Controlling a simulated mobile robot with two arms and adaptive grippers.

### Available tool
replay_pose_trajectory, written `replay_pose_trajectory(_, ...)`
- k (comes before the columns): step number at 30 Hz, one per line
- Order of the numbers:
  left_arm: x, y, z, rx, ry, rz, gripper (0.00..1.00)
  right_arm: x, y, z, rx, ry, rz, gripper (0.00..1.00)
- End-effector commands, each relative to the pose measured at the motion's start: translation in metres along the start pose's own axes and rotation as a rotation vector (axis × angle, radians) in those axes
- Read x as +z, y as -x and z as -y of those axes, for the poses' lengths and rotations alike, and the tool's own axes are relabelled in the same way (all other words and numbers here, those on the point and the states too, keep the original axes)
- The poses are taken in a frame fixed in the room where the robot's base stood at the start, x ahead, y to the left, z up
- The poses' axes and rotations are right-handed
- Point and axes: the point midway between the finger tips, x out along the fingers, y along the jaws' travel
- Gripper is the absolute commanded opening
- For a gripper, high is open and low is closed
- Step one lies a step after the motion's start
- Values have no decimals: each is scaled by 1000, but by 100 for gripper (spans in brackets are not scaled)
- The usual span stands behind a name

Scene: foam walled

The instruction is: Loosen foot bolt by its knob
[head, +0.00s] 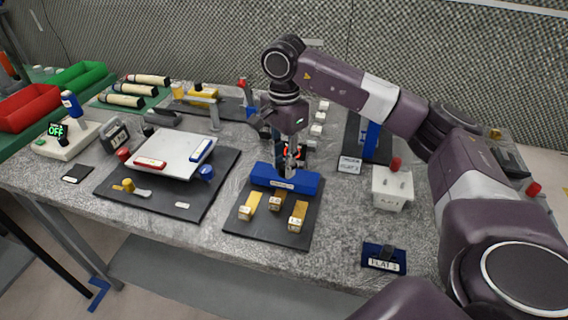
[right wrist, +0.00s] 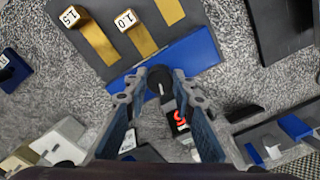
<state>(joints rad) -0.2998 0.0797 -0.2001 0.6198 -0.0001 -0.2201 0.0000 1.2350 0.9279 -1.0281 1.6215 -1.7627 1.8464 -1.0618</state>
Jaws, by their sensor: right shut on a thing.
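My right gripper (head: 290,164) is above a blue block (head: 286,180), pointing down at its back edge. In the right wrist view its fingers stand on both sides of a dark round knob (right wrist: 159,80) and are shut on it. The knob is beside the edge of the blue block (right wrist: 195,62); it looks like the foot bolt's knob, but the bolt below is hidden. A small display with a red digit (right wrist: 179,120) is close by. My left gripper is not in view.
Several gold strips with white-topped tags (head: 275,202) lie on the dark plate (head: 257,231) in front of the block. A white box with a red knob (head: 392,188) stands right. A white plate on a dark base (head: 170,158) is left. Grey tabletop between is clear.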

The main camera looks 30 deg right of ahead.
Motion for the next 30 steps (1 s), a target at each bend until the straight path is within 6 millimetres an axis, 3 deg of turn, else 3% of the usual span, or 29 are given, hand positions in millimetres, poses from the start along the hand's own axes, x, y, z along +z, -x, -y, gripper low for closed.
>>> replay_pose_trajectory(21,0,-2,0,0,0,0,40,-1,2,1,-5,74,-1,0)
replay_pose_trajectory(22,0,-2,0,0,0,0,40,-1,2,1,-5,74,-1,26)
replay_pose_trajectory(26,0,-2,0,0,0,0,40,-1,2,1,-4,74,-1,40)
replay_pose_trajectory(30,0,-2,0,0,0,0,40,-1,1,0,-2,75,-1,41)
